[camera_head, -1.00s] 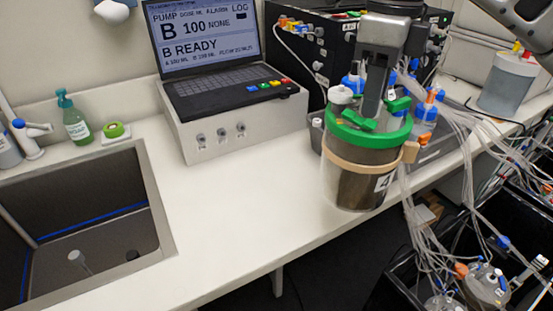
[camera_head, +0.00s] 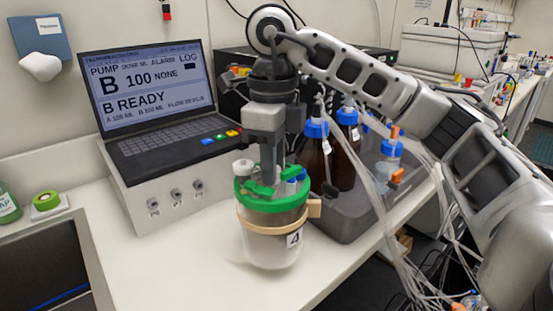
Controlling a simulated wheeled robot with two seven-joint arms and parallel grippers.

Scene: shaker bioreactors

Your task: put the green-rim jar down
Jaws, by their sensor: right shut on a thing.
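The green-rim jar (camera_head: 270,246) is a clear vessel with a green lid ring, a tan band around it and a label marked 4. My left gripper is not in view.
The pump unit with a laptop-like screen (camera_head: 155,90) stands left of the jar. A grey tray (camera_head: 345,225) with brown, blue-capped bottles (camera_head: 313,160) is close on the right, with loose tubing (camera_head: 390,240) beyond. A sink (camera_head: 45,270) is at the left. Bench left of the jar is clear.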

